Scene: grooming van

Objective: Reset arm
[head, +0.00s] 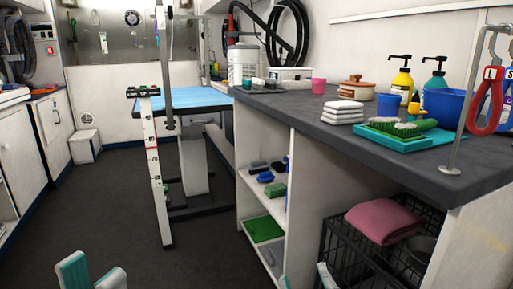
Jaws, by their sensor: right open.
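My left gripper (94,264) shows at the bottom left edge of the head view. Its two teal-and-white fingertips stand apart with nothing between them, so it is open. It is over the dark floor, clear of the furniture. My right gripper (304,271) shows at the bottom edge, right of the middle. Only its fingertips are in view; they are apart and empty, in front of the shelf unit and wire crate. The rest of both grippers and both arms is out of frame.
A dark counter (265,101) on the right holds towels (342,112), a teal tray (398,141), bottles and bowls. Below are shelves and a wire crate (345,245) with a pink towel (384,221). A blue-topped grooming table (190,98) stands behind. Floor (110,205) at left is free.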

